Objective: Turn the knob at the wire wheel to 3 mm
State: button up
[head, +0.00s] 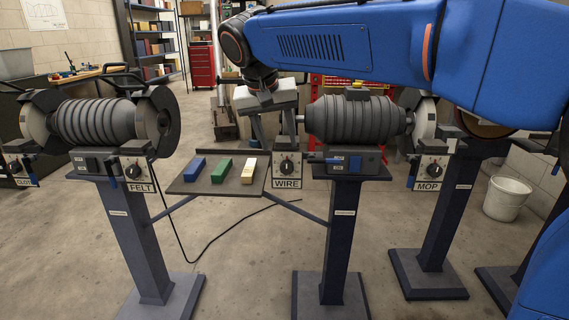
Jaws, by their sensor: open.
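The wire station's knob (287,167) is a small dark dial on a pale plate, above a label (287,183) reading WIRE. The scale marks and the knob's setting are too small to read. My gripper (273,141) hangs just above and slightly left of this plate, fingers pointing down and spread apart, with nothing seen between them. It appears apart from the knob. The wire wheel itself is mostly hidden behind my gripper, at the left end of the ribbed grey motor (357,120).
Similar knobs sit at the FELT plate (134,171) on the left and the MOP plate (431,171) on the right. A shelf (208,187) beside the wire plate bears blue, green and cream blocks. A white bucket (507,198) stands far right.

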aim_at(286, 167)
jog(key=x, duration=0.9)
jog(key=shift+w+d+f, duration=0.1)
jog(key=shift+d+f, duration=0.05)
jog(key=shift+f, duration=0.1)
jog(key=shift+c, duration=0.3)
jog(key=c, duration=1)
